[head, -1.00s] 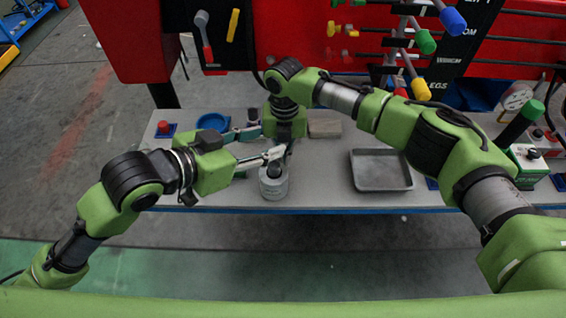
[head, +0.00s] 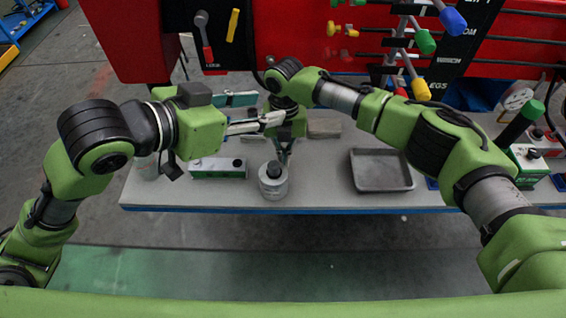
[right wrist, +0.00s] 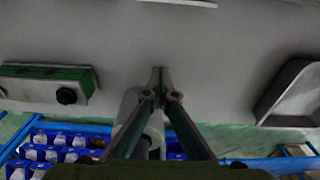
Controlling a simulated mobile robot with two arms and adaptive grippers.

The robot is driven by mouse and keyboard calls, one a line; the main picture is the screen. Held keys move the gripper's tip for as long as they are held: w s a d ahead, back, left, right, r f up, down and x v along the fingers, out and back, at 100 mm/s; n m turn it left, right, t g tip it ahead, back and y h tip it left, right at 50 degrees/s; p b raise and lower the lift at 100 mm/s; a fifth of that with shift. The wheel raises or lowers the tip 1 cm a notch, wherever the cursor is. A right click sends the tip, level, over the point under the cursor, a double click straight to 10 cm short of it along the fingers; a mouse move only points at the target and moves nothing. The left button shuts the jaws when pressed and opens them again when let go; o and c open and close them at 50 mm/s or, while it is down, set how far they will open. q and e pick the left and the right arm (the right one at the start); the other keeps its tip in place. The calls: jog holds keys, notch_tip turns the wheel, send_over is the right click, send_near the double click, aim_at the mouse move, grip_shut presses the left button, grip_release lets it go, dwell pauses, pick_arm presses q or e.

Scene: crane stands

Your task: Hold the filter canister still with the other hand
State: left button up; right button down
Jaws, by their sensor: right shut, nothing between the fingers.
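The filter canister (head: 273,187), a pale grey cylinder with a black top, stands upright near the table's front edge. In the right wrist view the pale canister (right wrist: 153,125) is partly hidden behind my right fingers. My right gripper (head: 284,160) points down just behind the canister's top in the head view. Its fingertips (right wrist: 165,85) are together and empty; whether they touch the canister I cannot tell. My left gripper (head: 270,108) is higher, coming from the left beside my right wrist. Its fingers are spread apart, with nothing seen between them.
A green and white box (head: 218,168) with a dark knob lies left of the canister. A grey metal tray (head: 382,187) is to the right, and a flat block (head: 324,128) lies behind. A red panel with coloured handles (head: 418,90) overhangs the back. The table between canister and tray is clear.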

dwell(0.3)
jog(key=c, duration=2.4)
grip_release()
jog(key=shift+o, duration=0.2)
jog(key=shift+r, duration=0.1)
notch_tip(320, 180, up, 12)
jog(key=shift+w, duration=0.4)
